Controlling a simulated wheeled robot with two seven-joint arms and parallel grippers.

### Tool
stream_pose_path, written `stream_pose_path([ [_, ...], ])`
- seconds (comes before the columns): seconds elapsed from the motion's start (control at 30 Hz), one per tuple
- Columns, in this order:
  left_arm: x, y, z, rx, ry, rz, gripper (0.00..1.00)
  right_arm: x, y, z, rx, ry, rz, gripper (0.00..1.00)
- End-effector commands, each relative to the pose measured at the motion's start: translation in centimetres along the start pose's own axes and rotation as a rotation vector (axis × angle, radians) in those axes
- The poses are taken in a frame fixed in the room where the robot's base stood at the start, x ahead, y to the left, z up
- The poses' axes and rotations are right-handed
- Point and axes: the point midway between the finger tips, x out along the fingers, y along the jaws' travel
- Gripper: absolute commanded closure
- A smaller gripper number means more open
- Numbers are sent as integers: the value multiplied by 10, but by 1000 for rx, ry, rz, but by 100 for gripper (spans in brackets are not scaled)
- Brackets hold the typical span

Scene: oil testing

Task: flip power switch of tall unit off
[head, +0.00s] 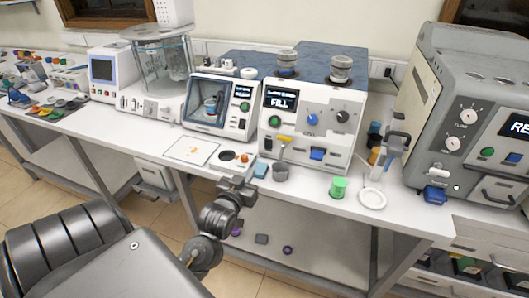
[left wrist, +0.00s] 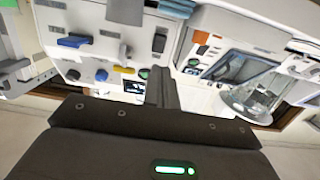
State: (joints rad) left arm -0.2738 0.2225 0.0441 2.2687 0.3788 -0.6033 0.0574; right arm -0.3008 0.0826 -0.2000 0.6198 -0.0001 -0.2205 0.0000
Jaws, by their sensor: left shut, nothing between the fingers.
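The tall unit (head: 310,118) is a white box with a lit FILL display, standing mid-bench beside a shorter unit. It shows upside down in the left wrist view (left wrist: 110,52). A small dark switch (head: 268,143) sits low on the left of its front, below a green button; it shows dark in the wrist view (left wrist: 159,43). Its on or off position is too small to tell. My right gripper is out of view.
A grey cup (head: 280,172) and a blue block (head: 261,171) stand before the tall unit. The shorter unit (head: 218,105) is on its left. A green jar (head: 338,187), a white dish (head: 372,198) and a large grey machine (head: 465,120) are to the right.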

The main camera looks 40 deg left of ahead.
Motion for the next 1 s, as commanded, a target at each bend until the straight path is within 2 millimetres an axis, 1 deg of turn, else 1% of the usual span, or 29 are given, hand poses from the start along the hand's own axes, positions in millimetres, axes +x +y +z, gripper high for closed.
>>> stream_pose_path([
  [0.33,1,-1,-1,-2,6,-3,100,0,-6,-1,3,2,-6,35],
  [0.47,9,-1,-2,-2,6,-3,100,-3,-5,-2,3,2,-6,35],
  [0.57,23,-1,-4,1,7,-2,100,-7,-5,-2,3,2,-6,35],
  [0.9,93,-1,-5,0,6,-3,100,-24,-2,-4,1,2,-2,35],
  [1.0,110,-2,-5,0,4,-4,100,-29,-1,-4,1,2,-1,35],
])
